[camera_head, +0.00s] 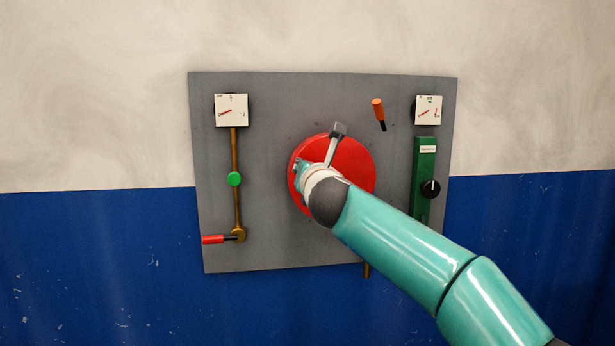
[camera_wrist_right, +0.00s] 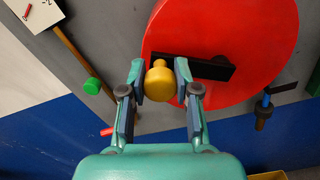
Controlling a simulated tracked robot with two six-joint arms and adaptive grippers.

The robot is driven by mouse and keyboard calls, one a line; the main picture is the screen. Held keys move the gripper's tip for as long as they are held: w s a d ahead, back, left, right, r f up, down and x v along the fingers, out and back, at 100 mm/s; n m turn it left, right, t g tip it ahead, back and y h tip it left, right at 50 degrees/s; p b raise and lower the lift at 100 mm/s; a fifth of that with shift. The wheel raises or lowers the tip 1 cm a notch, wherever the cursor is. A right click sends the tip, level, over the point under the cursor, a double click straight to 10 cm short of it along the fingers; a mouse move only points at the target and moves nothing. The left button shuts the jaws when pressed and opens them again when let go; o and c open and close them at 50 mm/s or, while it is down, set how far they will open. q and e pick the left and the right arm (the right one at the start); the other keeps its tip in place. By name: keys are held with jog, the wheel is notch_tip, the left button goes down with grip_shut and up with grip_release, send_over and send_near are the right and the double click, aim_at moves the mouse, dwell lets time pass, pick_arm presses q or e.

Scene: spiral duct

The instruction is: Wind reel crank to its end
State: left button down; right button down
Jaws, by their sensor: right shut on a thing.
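The red reel (camera_head: 357,160) is a round disc on the grey wall panel; my right wrist covers its lower left in the head view. In the right wrist view the reel (camera_wrist_right: 270,40) fills the upper right, with a black crank arm (camera_wrist_right: 212,67) across it. A yellow knob (camera_wrist_right: 160,84) sits at the left end of the crank arm. My right gripper (camera_wrist_right: 160,70) is shut on this knob, one finger on each side. In the head view the right gripper (camera_head: 301,172) is mostly hidden by its own wrist. My left gripper is not in view.
The grey panel (camera_head: 270,100) also holds a brass rod with a green knob (camera_head: 234,179), a red-handled lever (camera_head: 214,239), an orange handle (camera_head: 378,109), two dials (camera_head: 231,110) and a green box with a black knob (camera_head: 430,189).

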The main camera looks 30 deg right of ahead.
jog(key=shift+s+d+r+m+p, duration=0.1)
jog(key=shift+s+d+r+m, duration=0.35)
jog(key=shift+d+m, duration=1)
jog(key=shift+s+d+r+m+p, duration=0.2)
jog(key=shift+d+r+m, duration=0.45)
jog(key=shift+m, duration=1.55)
jog(key=shift+s+d+r+m+p, duration=0.1)
jog(key=shift+s+d+r+m, duration=0.3)
jog(key=shift+d+m, duration=1.1)
jog(key=shift+w+a+m, duration=0.1)
jog(key=shift+a+m, duration=0.25)
jog(key=c, duration=1.2)
grip_release()
jog(key=o, duration=0.4)
jog(key=shift+r, duration=0.1)
jog(key=shift+r, duration=0.1)
